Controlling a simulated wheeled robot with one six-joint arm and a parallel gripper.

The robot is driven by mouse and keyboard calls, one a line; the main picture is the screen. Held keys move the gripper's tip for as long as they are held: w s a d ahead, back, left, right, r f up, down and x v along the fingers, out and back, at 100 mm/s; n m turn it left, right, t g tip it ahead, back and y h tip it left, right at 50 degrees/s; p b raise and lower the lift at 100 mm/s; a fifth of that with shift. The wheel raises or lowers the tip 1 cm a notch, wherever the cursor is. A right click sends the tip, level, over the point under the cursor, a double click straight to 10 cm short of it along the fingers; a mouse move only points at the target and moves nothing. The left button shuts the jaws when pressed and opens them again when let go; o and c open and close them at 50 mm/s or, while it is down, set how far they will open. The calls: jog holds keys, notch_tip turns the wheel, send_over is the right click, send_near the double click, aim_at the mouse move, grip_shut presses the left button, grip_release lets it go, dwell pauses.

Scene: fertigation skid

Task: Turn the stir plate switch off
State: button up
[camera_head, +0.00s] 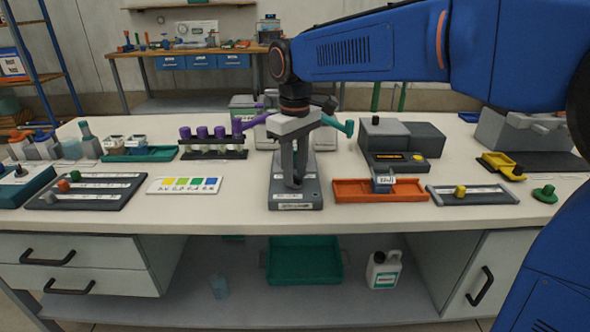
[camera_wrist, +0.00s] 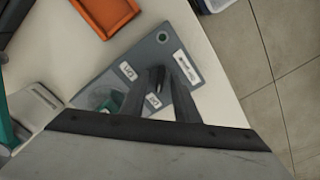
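The stir plate, as far as I can tell, is the flat grey unit (camera_head: 297,202) at the front middle of the bench. It has white labels and also shows in the wrist view (camera_wrist: 205,103). My gripper (camera_head: 294,184) points down over it, with its fingertips low near its top. In the wrist view the dark fingers (camera_wrist: 166,72) are a little apart, with a label visible between them. A small dark part shows near the tips, perhaps the switch. I cannot tell whether the fingers touch it. The switch's position is hidden. A green part (camera_wrist: 112,102) sits on the unit beside the fingers.
An orange tray (camera_head: 350,190) stands close to the right. A colour card (camera_head: 184,185) lies to the left. A rack with purple-capped tubes (camera_head: 213,153) stands behind left. A dark grey box unit (camera_head: 395,160) stands behind right. The bench's front edge is close.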

aim_at(295, 176)
jog(key=shift+r, duration=0.1)
notch_tip(295, 176, up, 17)
dwell(0.7)
jog(key=s+d+f+m+t, duration=0.1)
jog(key=s+d+f+m, duration=0.15)
jog(key=d, duration=0.35)
jog(key=s+d+f+m+t, duration=0.1)
jog(key=s+d+f, duration=0.3)
jog(key=d, duration=0.2)
jog(key=s+d+f+m, duration=0.1)
jog(key=s+d+f, duration=0.3)
jog(key=d, duration=0.3)
jog(key=s+d+f+m+t, duration=0.1)
jog(key=s+d+f+m, duration=0.1)
jog(key=s+d+f, duration=0.2)
jog(key=s+d+f+m+t, duration=0.1)
jog(key=s+d+f+m, duration=0.1)
jog(key=s+d+f, duration=0.3)
jog(key=s+f, duration=0.4)
jog(key=f, duration=0.3)
jog(key=shift+f+m+t, duration=0.3)
jog(key=shift+m+t, duration=0.05)
jog(key=shift+t, duration=0.05)
